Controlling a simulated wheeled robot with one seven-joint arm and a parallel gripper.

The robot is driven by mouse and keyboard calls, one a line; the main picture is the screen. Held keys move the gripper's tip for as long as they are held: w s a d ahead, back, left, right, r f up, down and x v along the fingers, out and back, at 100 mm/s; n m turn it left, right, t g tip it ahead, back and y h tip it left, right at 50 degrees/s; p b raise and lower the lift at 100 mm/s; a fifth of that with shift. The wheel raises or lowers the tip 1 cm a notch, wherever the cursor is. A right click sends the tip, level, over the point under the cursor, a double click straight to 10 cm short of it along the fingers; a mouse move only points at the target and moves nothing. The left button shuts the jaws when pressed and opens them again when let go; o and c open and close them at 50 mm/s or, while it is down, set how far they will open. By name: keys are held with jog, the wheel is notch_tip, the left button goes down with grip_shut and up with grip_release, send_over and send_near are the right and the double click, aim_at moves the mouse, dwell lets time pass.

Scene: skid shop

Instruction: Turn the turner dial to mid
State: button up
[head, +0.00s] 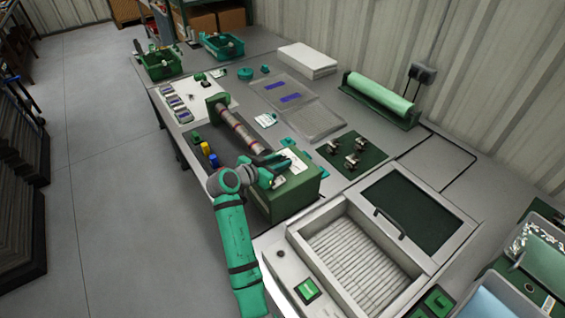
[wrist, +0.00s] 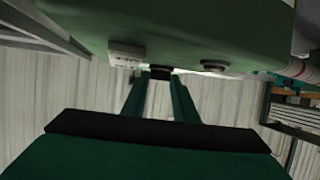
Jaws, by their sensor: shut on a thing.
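My gripper (head: 277,168) is at the housing's near side in the head view. In the wrist view the green housing (wrist: 200,25) fills the top. There my gripper (wrist: 160,78) is shut on a small dark piece, the turner dial (wrist: 160,72), on the housing's face. The dial's pointer and any markings cannot be made out. In the head view the dial is hidden.
On the same face are a pale block (wrist: 127,53) and a dark round knob (wrist: 213,66), close on either side of my fingers. Small yellow and blue bottles (head: 210,155) stand beside the roller. An open grey tray (head: 355,258) lies to the right. The floor (head: 100,170) at left is clear.

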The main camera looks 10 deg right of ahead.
jog(key=shift+w+a+m+g+h, duration=0.15)
jog(key=shift+m+g+h, duration=0.25)
jog(key=shift+m+g, duration=0.1)
jog(key=shift+f, duration=0.1)
jog(key=o, duration=1.1)
jog(key=shift+c, duration=0.2)
jog(key=v, duration=1)
jog(key=shift+a+r, duration=0.25)
jog(key=shift+a, duration=0.1)
